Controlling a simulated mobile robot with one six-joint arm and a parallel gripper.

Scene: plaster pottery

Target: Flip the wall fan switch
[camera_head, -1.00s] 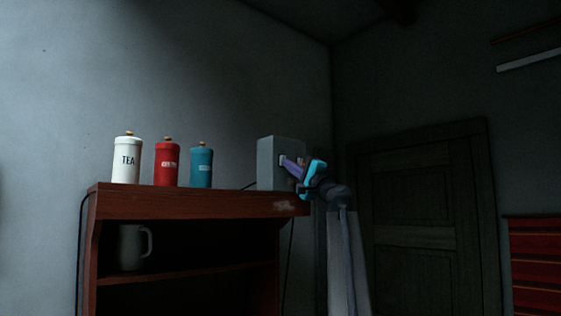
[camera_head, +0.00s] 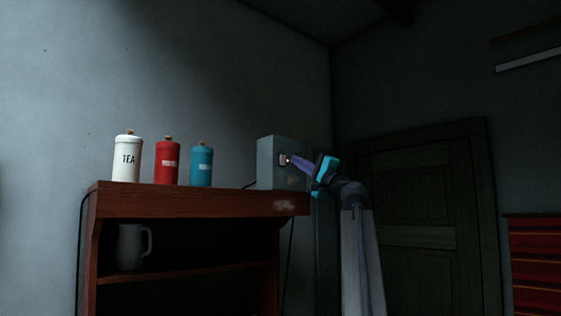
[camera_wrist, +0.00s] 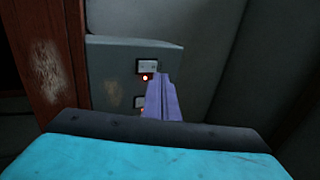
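A grey switch box (camera_head: 268,165) stands at the right end of the wooden cabinet top. A small pale switch (camera_head: 283,159) is on its face, with a small reddish light beside it. The fingertips (camera_wrist: 160,77) are close to the switches; contact cannot be told.
A white TEA canister (camera_head: 126,160), a red canister (camera_head: 167,162) and a teal canister (camera_head: 201,165) stand on the cabinet (camera_head: 190,203), left of the box. A grey jug (camera_head: 130,248) is on its lower shelf. A dark door (camera_head: 415,210) is at right.

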